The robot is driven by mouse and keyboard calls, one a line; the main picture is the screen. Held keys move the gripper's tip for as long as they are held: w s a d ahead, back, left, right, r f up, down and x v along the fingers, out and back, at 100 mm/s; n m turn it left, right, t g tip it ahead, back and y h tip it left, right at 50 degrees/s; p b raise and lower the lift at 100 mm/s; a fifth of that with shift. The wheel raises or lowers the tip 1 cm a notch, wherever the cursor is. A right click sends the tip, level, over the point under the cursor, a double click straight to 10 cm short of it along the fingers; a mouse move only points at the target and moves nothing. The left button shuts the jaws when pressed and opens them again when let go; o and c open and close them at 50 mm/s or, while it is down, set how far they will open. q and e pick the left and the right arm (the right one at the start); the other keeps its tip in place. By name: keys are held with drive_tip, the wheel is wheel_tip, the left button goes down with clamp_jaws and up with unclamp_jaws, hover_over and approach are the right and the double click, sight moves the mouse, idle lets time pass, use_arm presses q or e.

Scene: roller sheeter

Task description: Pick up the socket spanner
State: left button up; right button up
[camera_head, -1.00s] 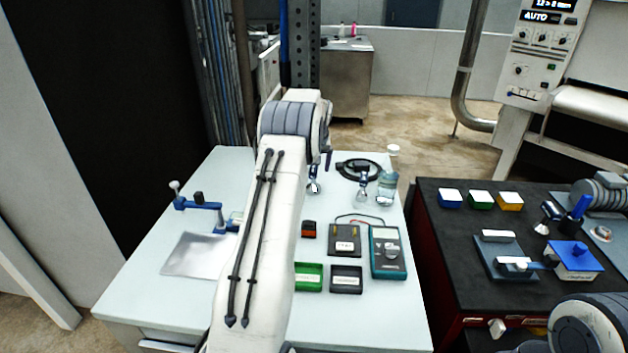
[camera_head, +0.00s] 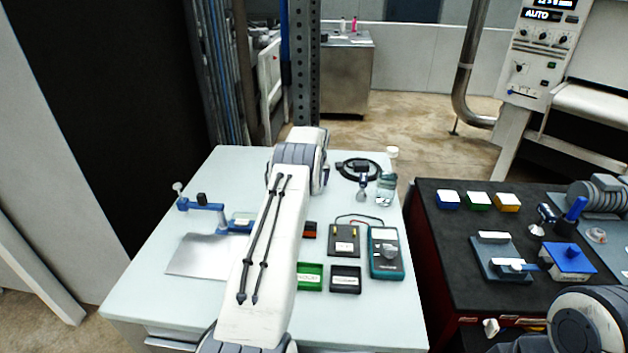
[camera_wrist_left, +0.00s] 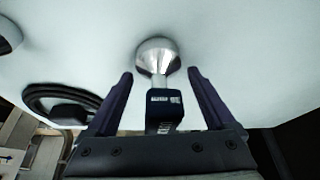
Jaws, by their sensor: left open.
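In the left wrist view, a tool with a rounded shiny metal end and a dark labelled handle (camera_wrist_left: 164,108) lies between the fingers of my left gripper (camera_wrist_left: 160,95). I take it to be the socket spanner, but its shape is not clear enough to be sure. The fingers are apart, one on each side, with gaps to the handle. In the head view my left arm hides this tool and the gripper's fingertips. A similar tool with a silver end (camera_head: 362,188) stands to the right on the pale table (camera_head: 140,285). My right gripper is not visible.
A coiled black cable (camera_head: 375,164) lies behind, with a clear jar (camera_head: 386,188) beside it. Nearer are a multimeter (camera_head: 385,252), a green tray (camera_head: 310,284) and a black tray (camera_head: 346,292). A metal sheet (camera_head: 200,262) lies left. A dark bench (camera_head: 450,270) stands right.

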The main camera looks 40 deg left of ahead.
use_arm(q)
clamp_jaws()
drive_tip(key=shift+r, duration=0.1)
